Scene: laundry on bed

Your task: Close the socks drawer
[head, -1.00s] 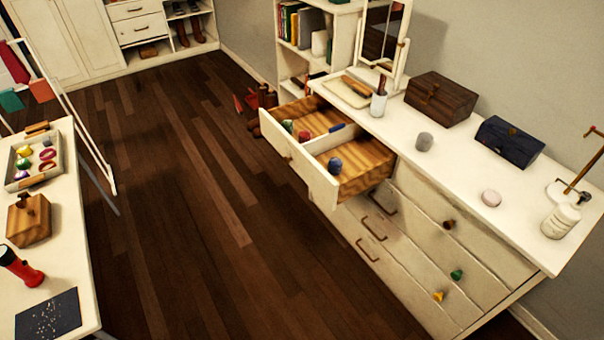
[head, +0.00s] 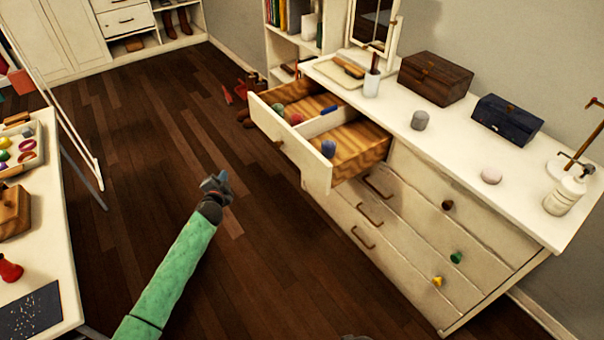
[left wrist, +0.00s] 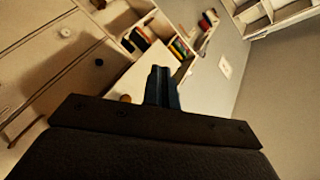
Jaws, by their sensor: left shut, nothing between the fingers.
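The socks drawer (head: 291,150) is the top left drawer of a white dresser (head: 440,200) and stands pulled out. A divider splits it into two wood-floored compartments, with several small rolled items inside, such as a blue one (head: 328,149). My left gripper (head: 219,182) is shut and empty, above the floor to the left of the drawer front and apart from it. Its shut fingers (left wrist: 163,88) show in the left wrist view, with drawer fronts at the left there.
The dresser top holds a mirror, a brown box (head: 434,78), a dark blue box (head: 507,118) and a bottle (head: 565,192). A white table (head: 60,250) with a tray stands at the left. The wooden floor between is mostly clear.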

